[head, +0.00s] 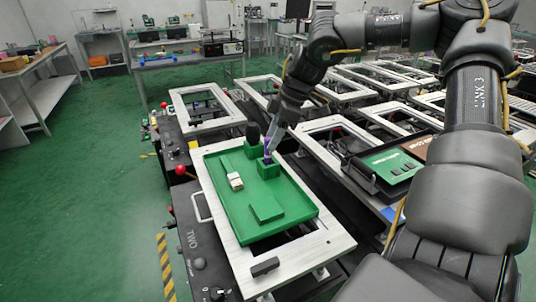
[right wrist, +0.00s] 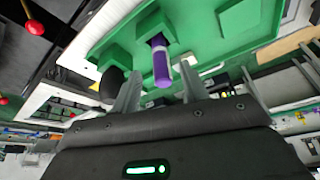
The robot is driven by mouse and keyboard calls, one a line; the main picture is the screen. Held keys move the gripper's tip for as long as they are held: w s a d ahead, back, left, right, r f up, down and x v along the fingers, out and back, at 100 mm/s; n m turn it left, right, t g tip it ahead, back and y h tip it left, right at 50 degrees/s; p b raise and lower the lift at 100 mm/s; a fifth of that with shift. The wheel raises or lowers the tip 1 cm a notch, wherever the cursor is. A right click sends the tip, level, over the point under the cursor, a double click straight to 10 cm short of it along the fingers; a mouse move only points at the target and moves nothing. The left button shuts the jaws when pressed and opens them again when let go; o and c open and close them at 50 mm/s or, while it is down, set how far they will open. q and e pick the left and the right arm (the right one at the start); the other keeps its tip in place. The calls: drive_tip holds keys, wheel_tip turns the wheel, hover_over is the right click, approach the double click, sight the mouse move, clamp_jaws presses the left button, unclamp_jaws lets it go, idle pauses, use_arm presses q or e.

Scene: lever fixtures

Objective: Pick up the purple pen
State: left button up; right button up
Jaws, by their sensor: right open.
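The purple pen (head: 267,153) stands upright in a green holder block (head: 269,168) at the far end of the green tray (head: 300,212). In the right wrist view the pen (right wrist: 161,62) has a pale band near its free end. My right gripper (head: 270,142) comes down over the pen from the far side. In the right wrist view its two fingers (right wrist: 160,88) are open, one on each side of the pen's free end, with a gap on both sides. My left gripper is not in view.
A black object (head: 253,133) stands in another green holder close beside the pen. A white block (head: 235,181) lies on the tray. The tray sits in a light metal frame (head: 229,245). A red-knobbed lever (head: 181,171) is at the left. More frames stand behind and to the right.

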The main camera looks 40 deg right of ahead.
sight(266, 153)
drive_tip(key=shift+p+x, duration=0.6)
drive_tip(key=shift+x, duration=2.3)
drive_tip(key=shift+s, duration=0.15)
drive_tip(key=shift+c, duration=0.3)
clamp_jaws()
